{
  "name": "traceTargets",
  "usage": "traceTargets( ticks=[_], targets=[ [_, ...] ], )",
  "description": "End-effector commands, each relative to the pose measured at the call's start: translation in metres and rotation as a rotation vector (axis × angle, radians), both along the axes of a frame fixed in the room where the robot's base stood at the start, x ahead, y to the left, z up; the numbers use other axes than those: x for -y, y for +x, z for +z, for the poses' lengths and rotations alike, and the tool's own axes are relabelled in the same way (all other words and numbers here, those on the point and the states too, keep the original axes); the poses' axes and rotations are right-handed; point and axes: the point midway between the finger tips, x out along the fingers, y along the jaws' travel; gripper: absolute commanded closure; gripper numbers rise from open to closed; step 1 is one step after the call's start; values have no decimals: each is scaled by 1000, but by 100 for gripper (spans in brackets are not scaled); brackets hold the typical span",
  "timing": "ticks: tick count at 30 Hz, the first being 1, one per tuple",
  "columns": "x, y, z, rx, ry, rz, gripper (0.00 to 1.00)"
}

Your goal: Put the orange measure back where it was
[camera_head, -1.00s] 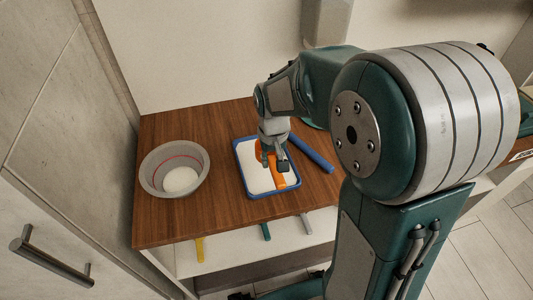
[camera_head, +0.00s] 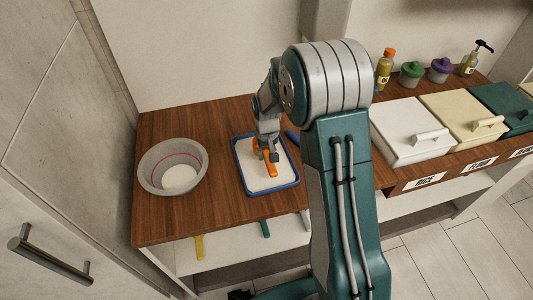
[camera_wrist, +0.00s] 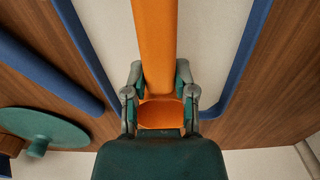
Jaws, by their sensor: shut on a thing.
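The orange measure (camera_head: 268,168) is held in my gripper (camera_head: 268,154) over the blue-rimmed tray (camera_head: 295,184) with a white inside. In the wrist view the fingers of my gripper (camera_wrist: 160,97) are closed on both sides of the orange measure (camera_wrist: 155,45), which runs up out of the picture. I cannot tell whether the measure touches the tray. Under the counter's front edge show a yellow strip (camera_head: 199,247), a green strip (camera_head: 265,229) and a pale strip (camera_head: 305,220).
A grey bowl (camera_head: 150,160) with a red line and white contents stands left. A blue bar (camera_wrist: 45,72) lies beside the tray, mostly behind my arm in the head view. Right are a white bin (camera_head: 400,125), a cream bin (camera_head: 455,105), jars and bottles. A cabinet borders the left.

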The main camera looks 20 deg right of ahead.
Motion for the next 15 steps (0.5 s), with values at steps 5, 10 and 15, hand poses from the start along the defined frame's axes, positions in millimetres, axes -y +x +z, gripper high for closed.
traceTargets(
  ticks=[5, 10, 15],
  targets=[
    [0, 0, -3, 3, 0, 0, 100],
    [0, 0, -5, 1, 0, 0, 100],
    [0, 0, -5, 1, 0, 0, 31]
  ],
)
